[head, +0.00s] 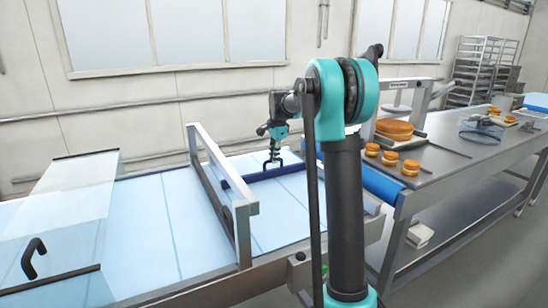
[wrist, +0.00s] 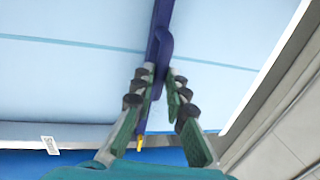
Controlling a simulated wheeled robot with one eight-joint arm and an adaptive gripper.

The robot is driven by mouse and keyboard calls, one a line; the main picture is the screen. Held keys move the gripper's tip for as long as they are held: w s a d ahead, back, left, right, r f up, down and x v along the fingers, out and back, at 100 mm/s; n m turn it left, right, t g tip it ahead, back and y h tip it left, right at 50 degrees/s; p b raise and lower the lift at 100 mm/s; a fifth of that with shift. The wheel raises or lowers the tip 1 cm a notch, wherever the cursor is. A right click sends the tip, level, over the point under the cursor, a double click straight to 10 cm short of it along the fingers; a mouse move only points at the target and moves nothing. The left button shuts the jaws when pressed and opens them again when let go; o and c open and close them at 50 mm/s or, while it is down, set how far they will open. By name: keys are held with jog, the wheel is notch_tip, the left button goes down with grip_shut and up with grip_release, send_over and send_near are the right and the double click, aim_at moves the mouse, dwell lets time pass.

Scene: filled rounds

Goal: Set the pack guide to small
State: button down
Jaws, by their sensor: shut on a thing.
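The pack guide is a dark blue bar (head: 250,179) with a raised loop handle, lying across the light blue belt (head: 150,222). My gripper (head: 274,157) is at the handle, above the belt. In the wrist view my gripper (wrist: 157,78) has its fingers closed on either side of the guide's handle (wrist: 162,52). The guide's yellow pointer (wrist: 140,141) shows between the fingers, at the bar's end near a blue edge strip. A small white label (wrist: 50,145) sits on that edge, left of the pointer. Its writing is too small to read.
A grey gantry frame (head: 243,215) spans the belt left of the guide. A clear cover (head: 70,205) with a black handle stands at far left. On the right, a steel table (head: 455,165) holds several filled rounds (head: 372,150), a large cake (head: 394,126) and a wire basket (head: 480,130).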

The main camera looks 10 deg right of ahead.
jog(key=s+d, duration=0.2)
jog(key=s, duration=0.6)
jog(key=s+d, duration=0.3)
jog(key=s, duration=0.5)
jog(key=shift+d, duration=0.15)
jog(key=shift+s, duration=0.1)
jog(key=c, duration=1.5)
grip_release()
jog(key=shift+c, duration=0.2)
jog(key=shift+r, duration=0.1)
notch_tip(320, 180, up, 12)
jog(key=s, duration=0.2)
jog(key=shift+d+f, duration=0.2)
jog(key=shift+d, duration=0.15)
jog(key=shift+s, duration=0.1)
jog(key=shift+s, duration=0.1)
